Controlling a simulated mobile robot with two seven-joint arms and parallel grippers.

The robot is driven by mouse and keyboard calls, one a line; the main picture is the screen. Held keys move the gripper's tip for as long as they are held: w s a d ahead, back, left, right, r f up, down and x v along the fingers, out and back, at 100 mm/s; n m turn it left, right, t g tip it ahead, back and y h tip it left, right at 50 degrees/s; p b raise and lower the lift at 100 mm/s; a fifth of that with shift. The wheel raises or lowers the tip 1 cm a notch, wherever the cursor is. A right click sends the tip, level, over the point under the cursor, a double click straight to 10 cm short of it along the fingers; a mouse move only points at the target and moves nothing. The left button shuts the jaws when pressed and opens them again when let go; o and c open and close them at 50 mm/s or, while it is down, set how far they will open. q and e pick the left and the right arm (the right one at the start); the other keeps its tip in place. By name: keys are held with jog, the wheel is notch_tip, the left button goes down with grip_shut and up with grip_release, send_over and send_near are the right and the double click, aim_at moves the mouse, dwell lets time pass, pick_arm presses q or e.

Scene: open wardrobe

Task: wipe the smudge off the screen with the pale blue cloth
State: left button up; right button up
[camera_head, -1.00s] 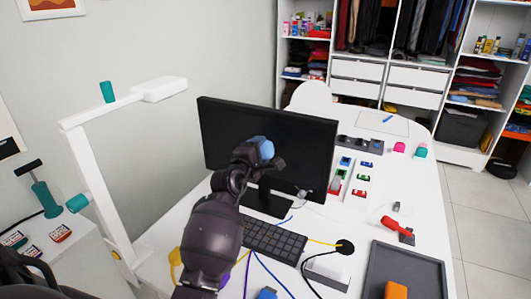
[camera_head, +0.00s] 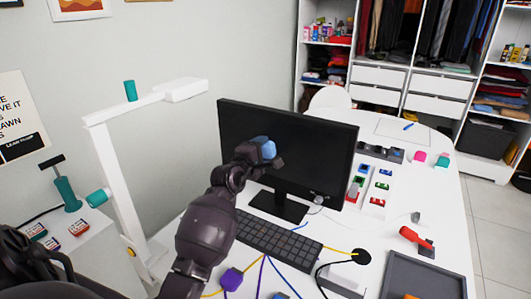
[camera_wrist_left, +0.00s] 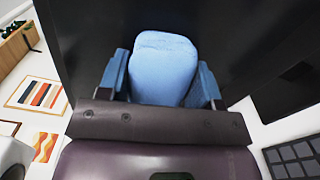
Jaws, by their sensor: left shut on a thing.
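My left gripper (camera_head: 262,158) is shut on the pale blue cloth (camera_head: 265,147), in front of the dark screen (camera_head: 318,146) of the monitor. In the left wrist view the cloth (camera_wrist_left: 163,66) is a rounded blue pad between the two fingers (camera_wrist_left: 161,85), with the dark screen (camera_wrist_left: 228,45) behind it. I cannot tell whether the cloth touches the screen. No smudge can be made out; the gripper and cloth cover part of the screen. My right gripper is not in view.
A black keyboard (camera_head: 278,237) lies before the monitor stand, with coloured cables near it. A white lamp (camera_head: 113,180) stands at the left. A red-handled tool (camera_head: 411,235) and a dark tray (camera_head: 428,275) lie at the right. An open wardrobe stands behind.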

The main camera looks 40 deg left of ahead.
pick_arm(q)
jog(key=shift+s+a+r+b, duration=0.15)
jog(key=shift+a+b, duration=0.45)
jog(key=shift+a, duration=1.15)
jog(key=a+b, duration=0.1)
jog(key=a, duration=0.2)
jog(key=shift+s+a, duration=0.1)
jog(key=shift+s, duration=0.1)
jog(key=s+p, duration=0.2)
jog(key=s, duration=0.4)
jog(key=shift+d, duration=0.35)
jog(key=shift+s+d+p, duration=0.15)
jog(key=shift+s+p, duration=0.15)
jog(key=shift+s, duration=1.15)
